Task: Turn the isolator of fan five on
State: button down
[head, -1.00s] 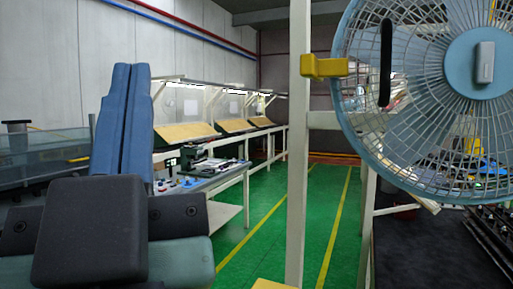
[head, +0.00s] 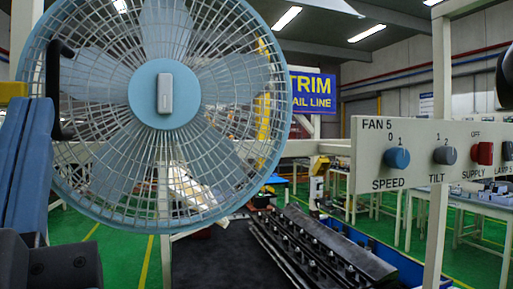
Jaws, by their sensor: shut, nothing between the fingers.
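A pale panel marked FAN 5 (head: 372,152) is at the right. It carries a blue SPEED knob (head: 397,158), a grey TILT knob (head: 445,155) and a red SUPPLY switch (head: 482,153) with OFF printed above it. I see no label reading isolator. The large blue fan (head: 150,190) fills the left and middle, behind a wire guard. My gripper (head: 27,108) is at the far left edge, its blue fingers together and pointing up. It is empty and overlaps the fan's left rim in the picture, far left of the panel. Its left side is cut off.
A pale post (head: 437,235) stands below the panel. A dark object (head: 505,80) shows at the upper right edge. A black conveyor track (head: 310,250) runs below. Green floor shows between benches.

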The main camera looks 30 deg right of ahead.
aim_at(482, 152)
jog(key=z, duration=1.85)
jog(key=i+l+z, duration=0.3)
jog(key=i+l, duration=0.2)
jog(key=l, duration=0.15)
